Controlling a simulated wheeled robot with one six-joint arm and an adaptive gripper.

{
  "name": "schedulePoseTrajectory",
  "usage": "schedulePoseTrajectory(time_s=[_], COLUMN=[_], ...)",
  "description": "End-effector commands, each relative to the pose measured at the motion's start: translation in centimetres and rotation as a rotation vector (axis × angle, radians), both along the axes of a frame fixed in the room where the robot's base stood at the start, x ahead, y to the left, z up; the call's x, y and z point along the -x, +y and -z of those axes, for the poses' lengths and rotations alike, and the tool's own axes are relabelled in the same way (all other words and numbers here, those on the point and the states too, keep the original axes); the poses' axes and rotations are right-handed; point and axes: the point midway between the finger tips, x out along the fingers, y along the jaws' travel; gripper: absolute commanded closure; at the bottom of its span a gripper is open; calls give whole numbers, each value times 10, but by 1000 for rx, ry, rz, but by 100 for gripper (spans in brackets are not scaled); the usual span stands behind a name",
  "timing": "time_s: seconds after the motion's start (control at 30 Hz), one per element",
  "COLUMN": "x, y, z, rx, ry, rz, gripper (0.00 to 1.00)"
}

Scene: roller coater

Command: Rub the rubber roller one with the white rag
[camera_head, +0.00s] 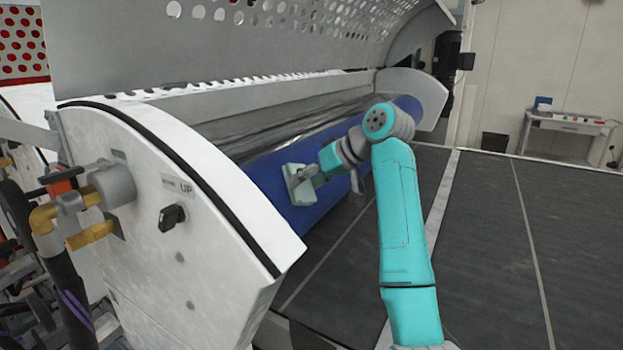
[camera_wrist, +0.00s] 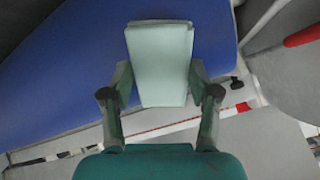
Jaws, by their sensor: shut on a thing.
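The blue rubber roller (camera_head: 268,180) runs lengthwise inside the machine, from the near white end panel to the far end. In the wrist view the roller (camera_wrist: 60,75) fills the upper left and middle. My gripper (camera_head: 308,183) is at the roller's front face. It is shut on the white rag (camera_head: 297,184), a pale, folded, block-like pad. In the wrist view the rag (camera_wrist: 161,62) sits between the two fingers and lies over the roller's surface. It appears against the roller, though the contact itself is hidden behind the rag.
The near white end panel (camera_head: 180,200) carries a black knob (camera_head: 171,216) marked UP. A perforated metal guard (camera_head: 250,35) arches above the roller. Pipes and valves crowd the lower left. A table (camera_head: 570,125) stands far right. The dark floor (camera_head: 500,240) on the right is clear.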

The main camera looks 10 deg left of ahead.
Motion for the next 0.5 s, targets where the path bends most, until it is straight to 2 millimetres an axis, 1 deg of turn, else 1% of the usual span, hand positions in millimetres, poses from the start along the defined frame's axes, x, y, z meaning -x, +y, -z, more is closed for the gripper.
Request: schedulePoseTrajectory(time_s=[0.33, 0.5], x=[2, 3], y=[1, -5], z=[0, -5], rx=[0, -1], ry=[1, 0], rz=[-2, -1], gripper=[67, 67])
